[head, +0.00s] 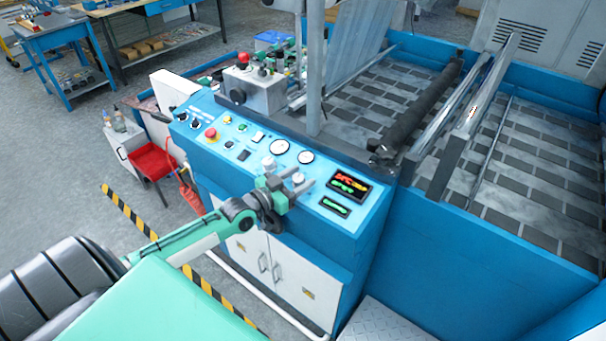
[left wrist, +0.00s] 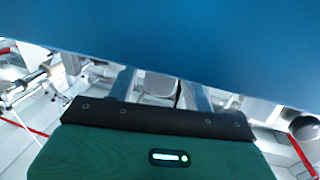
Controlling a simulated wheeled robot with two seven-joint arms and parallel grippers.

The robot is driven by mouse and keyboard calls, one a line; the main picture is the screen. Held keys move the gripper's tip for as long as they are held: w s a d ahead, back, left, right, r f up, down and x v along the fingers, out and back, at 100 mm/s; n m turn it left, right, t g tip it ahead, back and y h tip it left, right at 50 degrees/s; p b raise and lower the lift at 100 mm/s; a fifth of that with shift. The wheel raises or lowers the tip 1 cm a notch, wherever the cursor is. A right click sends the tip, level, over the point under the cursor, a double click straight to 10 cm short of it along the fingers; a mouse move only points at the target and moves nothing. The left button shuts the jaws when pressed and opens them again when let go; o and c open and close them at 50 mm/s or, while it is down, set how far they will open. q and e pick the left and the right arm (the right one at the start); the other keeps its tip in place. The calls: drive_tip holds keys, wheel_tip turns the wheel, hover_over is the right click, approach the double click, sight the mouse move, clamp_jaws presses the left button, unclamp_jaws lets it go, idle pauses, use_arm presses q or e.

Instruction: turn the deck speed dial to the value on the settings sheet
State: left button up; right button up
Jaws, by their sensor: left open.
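My left gripper (head: 288,177) is over the front part of the blue control panel (head: 232,165), its fingers pointing away from me toward the panel. It is open; in the left wrist view its two fingers (left wrist: 160,88) stand apart, with their far ends cut off by a blue surface. A pale round knob (head: 298,178) shows at the fingers and another (head: 268,162) just left of them. I cannot tell contact, or which knob is the deck speed dial. No pointer or scale is readable. I cannot make out the settings sheet. My right gripper is out of view.
Two round gauges (head: 280,147) sit behind the gripper. A lit display (head: 348,186) is to its right. A red emergency button (head: 211,132) and black switches are at the panel's left. A grey post (head: 315,70) rises behind, beside rollers (head: 415,110).

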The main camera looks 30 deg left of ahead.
use_arm(q)
drive_tip(key=shift+x, duration=0.85)
drive_tip(key=c, duration=1)
drive_tip(key=shift+r+p, duration=0.15)
drive_tip(key=shift+p, duration=0.55)
drive_tip(key=n+y+p, duration=0.2)
drive_tip(key=p, duration=0.1)
drive_tip(key=n+y+p, duration=0.2)
drive_tip(key=p, duration=0.2)
drive_tip(key=shift+a+r+t+y, duration=0.15)
drive_tip(key=shift+t+y, duration=0.15)
drive_tip(key=shift+a+f+n+y+p, duration=0.1)
drive_tip(key=shift+f+n+y+p, duration=0.05)
drive_tip(key=shift+n+y+p, duration=0.85)
drive_tip(key=shift+a+f+n+y+p, duration=0.15)
drive_tip(key=shift+n+y+p, duration=0.55)
drive_tip(key=shift+y+p, duration=0.45)
drive_tip(key=shift+y, duration=0.25)
drive_tip(key=o, duration=1)
